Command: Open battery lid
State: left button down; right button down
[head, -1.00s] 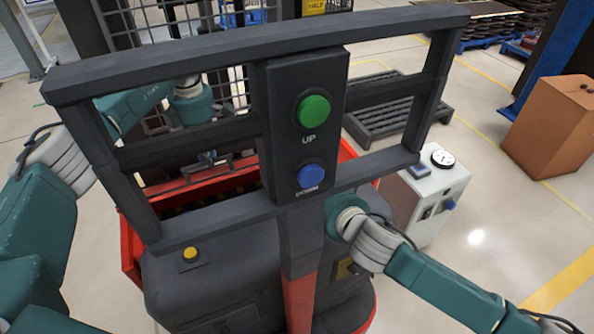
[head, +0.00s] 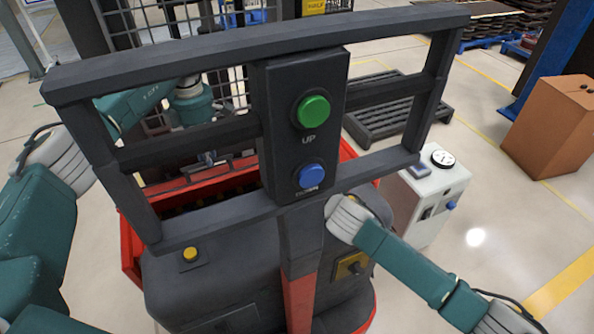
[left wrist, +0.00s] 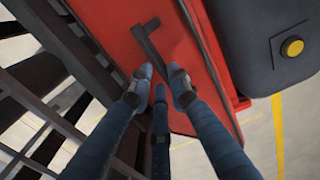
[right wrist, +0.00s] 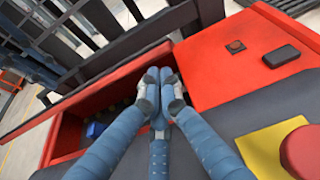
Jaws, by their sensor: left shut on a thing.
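The battery lid (left wrist: 183,65) is a red panel with a dark handle (left wrist: 146,42), filling the middle of the left wrist view. My left gripper (left wrist: 160,88) is shut on the handle, between its fingers. In the head view the left gripper (head: 208,158) shows small behind the dark frame, at the red rim. The red compartment (right wrist: 62,142) is partly open below, with blue and yellow items inside. My right gripper (right wrist: 159,82) has its fingers together, apparently empty, above the compartment's edge. In the head view it is hidden behind the dark post.
A dark frame with a control panel (head: 322,130) bearing green and blue buttons stands in front of me. A red knob on a yellow plate (right wrist: 270,150) is close to the right gripper. A white box with a gauge (head: 425,200) stands right. A mesh fence is behind.

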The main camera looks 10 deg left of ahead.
pick_arm(q)
jog(key=shift+a+f, duration=0.4)
jog(key=c, duration=2)
grip_release()
jog(key=o, duration=0.3)
jog(key=shift+w+f, duration=0.1)
jog(key=shift+w, duration=0.05)
jog(key=shift+o, duration=0.2)
jog(key=shift+w+a+f, duration=0.15)
jog(key=shift+w, duration=0.1)
pick_arm(e)
jog(key=shift+w+a+r, duration=0.3)
jog(key=shift+w, duration=0.25)
pick_arm(q)
jog(key=shift+r, duration=0.2)
